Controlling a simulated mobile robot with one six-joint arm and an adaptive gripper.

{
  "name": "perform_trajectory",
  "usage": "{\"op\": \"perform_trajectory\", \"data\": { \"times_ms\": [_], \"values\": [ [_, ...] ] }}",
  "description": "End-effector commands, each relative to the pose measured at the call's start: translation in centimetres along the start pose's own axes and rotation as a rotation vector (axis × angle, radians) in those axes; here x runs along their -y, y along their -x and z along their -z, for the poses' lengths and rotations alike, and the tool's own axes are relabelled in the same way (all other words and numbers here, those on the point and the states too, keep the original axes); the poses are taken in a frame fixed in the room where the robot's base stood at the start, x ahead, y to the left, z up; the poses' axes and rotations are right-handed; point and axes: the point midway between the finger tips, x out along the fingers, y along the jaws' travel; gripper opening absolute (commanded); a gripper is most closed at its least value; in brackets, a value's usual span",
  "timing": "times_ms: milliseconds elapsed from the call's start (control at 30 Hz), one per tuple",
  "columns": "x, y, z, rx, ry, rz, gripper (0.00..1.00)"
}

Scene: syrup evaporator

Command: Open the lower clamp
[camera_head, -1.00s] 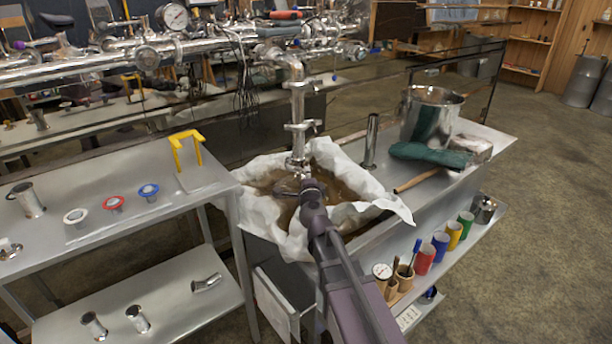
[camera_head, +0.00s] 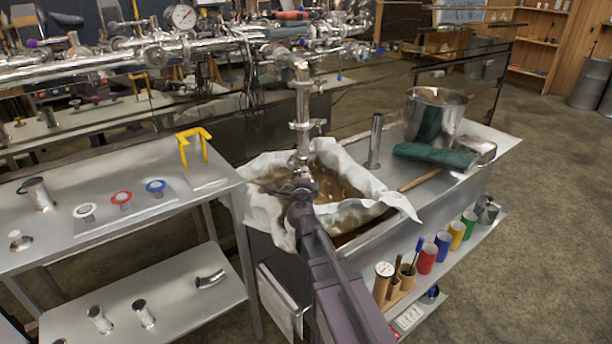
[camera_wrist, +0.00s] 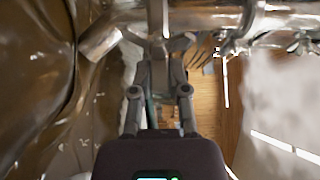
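A steel pipe (camera_head: 303,92) hangs down from the manifold over the cloth-lined pan (camera_head: 262,218). The upper clamp (camera_head: 304,125) sits partway down it, and the lower clamp (camera_head: 300,161) is near its bottom end. My gripper (camera_head: 300,188) is at the lower clamp, in front of the pipe's bottom, and my wrist partly hides that end. In the wrist view, the pipe runs across the top. The lower clamp (camera_wrist: 165,18) is just beyond my fingertips (camera_wrist: 163,70). A grey part shows between the fingers; I cannot tell whether they grip it.
A steel table (camera_head: 100,238) with rings and a yellow bracket (camera_head: 190,145) stands at left. A steel pot (camera_head: 434,115), a green cloth (camera_head: 434,156) and an upright tube (camera_head: 374,142) are at right. Coloured cups (camera_head: 443,243) line a lower shelf. The manifold (camera_head: 100,62) crosses behind.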

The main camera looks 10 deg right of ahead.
Motion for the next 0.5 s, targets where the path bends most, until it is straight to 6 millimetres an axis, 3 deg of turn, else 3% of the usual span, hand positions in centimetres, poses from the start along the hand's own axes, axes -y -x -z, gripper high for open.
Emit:
{"op": "perform_trajectory", "data": {
  "times_ms": [33,100,500],
  "values": [
    [0.06,-0.19,-0.03,0.001,0.001,0.0,0.35],
    [0.05,-0.2,0.09,-0.001,0.001,0.0,0.56],
    [0.02,-0.07,0.35,-0.006,0.0,0.0,0.56]
  ]
}}
